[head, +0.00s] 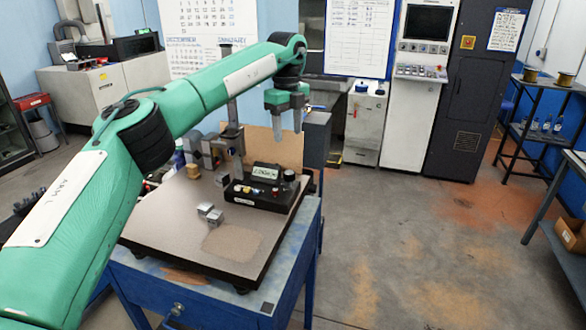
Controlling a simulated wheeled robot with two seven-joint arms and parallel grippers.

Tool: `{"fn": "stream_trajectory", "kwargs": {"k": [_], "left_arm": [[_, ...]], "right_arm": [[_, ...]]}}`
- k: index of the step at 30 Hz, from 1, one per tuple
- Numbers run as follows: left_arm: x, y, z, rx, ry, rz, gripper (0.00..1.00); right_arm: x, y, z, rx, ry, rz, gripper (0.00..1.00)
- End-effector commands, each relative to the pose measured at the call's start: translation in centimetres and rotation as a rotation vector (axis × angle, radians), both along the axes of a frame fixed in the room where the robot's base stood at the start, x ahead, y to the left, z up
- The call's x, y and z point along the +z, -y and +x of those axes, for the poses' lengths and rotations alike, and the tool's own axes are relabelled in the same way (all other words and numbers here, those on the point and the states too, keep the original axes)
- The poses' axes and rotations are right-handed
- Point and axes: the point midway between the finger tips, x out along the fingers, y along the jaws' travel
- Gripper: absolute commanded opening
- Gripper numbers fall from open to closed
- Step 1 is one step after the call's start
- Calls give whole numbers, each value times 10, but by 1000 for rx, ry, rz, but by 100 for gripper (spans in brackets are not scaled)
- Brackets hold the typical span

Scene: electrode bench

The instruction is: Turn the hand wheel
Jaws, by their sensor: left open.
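I cannot clearly make out a hand wheel. A dark instrument box (262,190) with a small lit display sits on the flat plate (172,232) of the blue bench, with a round dark knob (289,175) at its right end. An upright stand (233,112) rises behind the box, and grey metal parts (203,150) stand left of it. My left arm reaches in from the left across the bench. My left gripper (288,127) points down, open and empty, above the back right of the plate and apart from the box. My right gripper is out of view.
A brown board (275,148) stands behind the instrument box. The front of the plate is bare. The floor (405,245) right of the bench is clear, with a dark shelf rack (540,130) at the far right.

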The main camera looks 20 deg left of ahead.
Motion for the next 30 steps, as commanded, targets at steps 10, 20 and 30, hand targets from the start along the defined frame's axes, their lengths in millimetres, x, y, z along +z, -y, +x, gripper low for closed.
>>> {"fn": "stream_trajectory", "kwargs": {"k": [10, 20, 30], "left_arm": [[-71, 1, 0, -4, -4, 0, 53], [-117, 1, 1, -3, -1, 0, 53], [-123, 1, 1, -4, -1, 0, 53]], "right_arm": [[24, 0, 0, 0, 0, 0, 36], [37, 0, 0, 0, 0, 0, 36], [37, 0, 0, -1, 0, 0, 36]]}}
